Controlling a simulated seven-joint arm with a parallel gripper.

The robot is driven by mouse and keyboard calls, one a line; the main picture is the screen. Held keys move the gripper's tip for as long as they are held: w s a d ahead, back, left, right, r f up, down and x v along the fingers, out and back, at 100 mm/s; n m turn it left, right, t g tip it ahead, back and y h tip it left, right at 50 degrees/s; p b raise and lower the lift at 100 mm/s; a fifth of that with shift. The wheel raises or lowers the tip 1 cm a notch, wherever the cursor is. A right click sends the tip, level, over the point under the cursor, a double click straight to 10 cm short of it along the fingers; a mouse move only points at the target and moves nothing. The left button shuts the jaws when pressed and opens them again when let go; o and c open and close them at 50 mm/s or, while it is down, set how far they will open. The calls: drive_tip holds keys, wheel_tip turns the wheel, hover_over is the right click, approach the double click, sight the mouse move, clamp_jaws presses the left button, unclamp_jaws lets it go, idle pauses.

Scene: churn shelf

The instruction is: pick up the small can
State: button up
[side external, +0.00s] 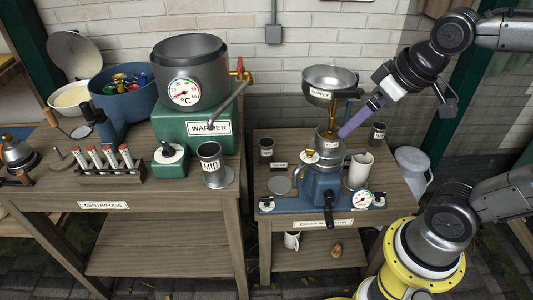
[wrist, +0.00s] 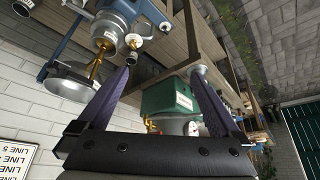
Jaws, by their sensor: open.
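Two small dark cans with white labels stand on the right-hand table in the side external view. One can (side external: 266,149) is left of the separator and the other can (side external: 377,133) is behind it, to the right. Their labels are too small to read, so I cannot tell which is the small can. A larger grey can marked MID (side external: 211,163) stands on the left table. My gripper (side external: 345,132) has purple fingers and hangs above the right table, just right of the separator's upper body. In the wrist view its fingers (wrist: 160,72) are apart, with nothing held between them.
The blue-based separator (side external: 320,185) carries a supply bowl (side external: 329,79) on a brass stem, close to my gripper. On the left table are the green warmer (side external: 190,130) and a tube rack (side external: 106,168).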

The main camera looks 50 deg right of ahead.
drive_tip(key=w+d+f+m, duration=0.1)
drive_tip(key=w+d+f, duration=0.15)
drive_tip(key=w, duration=1.15)
drive_tip(key=m+g+h, duration=0.1)
drive_tip(key=m, duration=0.2)
hover_over(268, 143)
drive_tip(key=s+a, duration=0.3)
drive_tip(key=s, duration=0.2)
wheel_tip(268, 143, down, 28)
drive_tip(key=f, duration=0.1)
drive_tip(key=shift+h, duration=0.3)
drive_tip(key=x, duration=0.8)
drive_tip(key=shift+w+a+f, duration=0.1)
drive_tip(key=shift+f, duration=0.2)
drive_tip(key=shift+a+x, duration=0.2)
drive_tip(key=shift+x, duration=1.1)
drive_tip(key=shift+a+x, duration=0.2)
drive_tip(key=shift+x, duration=1.1)
drive_tip(key=shift+d, duration=0.15)
